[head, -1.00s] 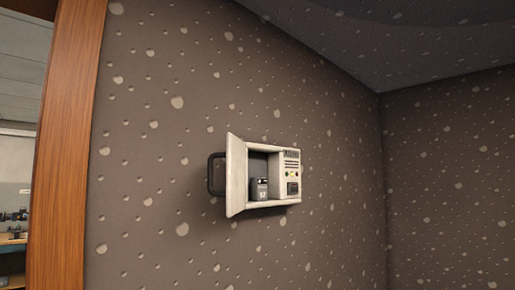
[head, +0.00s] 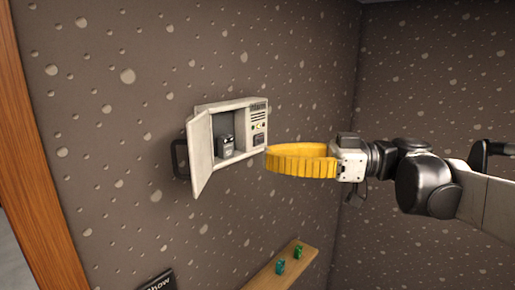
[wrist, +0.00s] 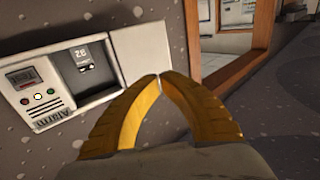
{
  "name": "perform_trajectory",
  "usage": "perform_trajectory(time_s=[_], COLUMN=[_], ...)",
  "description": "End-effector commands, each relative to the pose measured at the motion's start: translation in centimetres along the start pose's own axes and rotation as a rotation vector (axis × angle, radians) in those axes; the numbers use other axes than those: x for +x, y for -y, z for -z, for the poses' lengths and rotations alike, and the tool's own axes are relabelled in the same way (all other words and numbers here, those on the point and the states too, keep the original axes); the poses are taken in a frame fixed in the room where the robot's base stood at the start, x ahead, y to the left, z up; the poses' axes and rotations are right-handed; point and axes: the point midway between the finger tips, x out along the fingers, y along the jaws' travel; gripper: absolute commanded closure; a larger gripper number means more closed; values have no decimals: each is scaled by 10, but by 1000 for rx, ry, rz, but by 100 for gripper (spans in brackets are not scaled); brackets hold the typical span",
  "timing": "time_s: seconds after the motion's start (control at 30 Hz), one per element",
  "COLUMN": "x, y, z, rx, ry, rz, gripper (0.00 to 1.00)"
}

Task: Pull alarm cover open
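The alarm box (head: 258,112) is a pale box on the wall. Its cover (head: 199,155) is hinged at the left and stands swung outward, with a dark handle (head: 180,159) on its far side. A small grey device (head: 226,145) sits inside. My gripper (head: 268,161) has yellow fingers and is by the box's lower right side, apart from the cover and empty. In the wrist view, the fingertips (wrist: 160,76) come together, overlapping the lower edge of the cover (wrist: 146,48) in the picture; the handle is hidden there. The box's lit front panel (wrist: 36,92) shows at left.
A wooden shelf (head: 285,268) with small green items is below on the wall. A dark sign (head: 158,282) is at the bottom edge. A wooden frame (head: 32,185) stands at the left.

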Motion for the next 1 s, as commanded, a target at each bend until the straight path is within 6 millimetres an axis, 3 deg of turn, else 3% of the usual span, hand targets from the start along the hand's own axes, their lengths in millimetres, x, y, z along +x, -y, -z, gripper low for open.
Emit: perform_trajectory(time_s=[0.3, 0.5, 0.7, 1.0], x=[70, 103, 119, 121], y=[2, 1, 0, 0], z=[2, 2, 0, -1], rx=[2, 3, 3, 3], ry=[2, 2, 2, 2], rz=[5, 2, 0, -1], gripper=[100, 100, 100, 100])
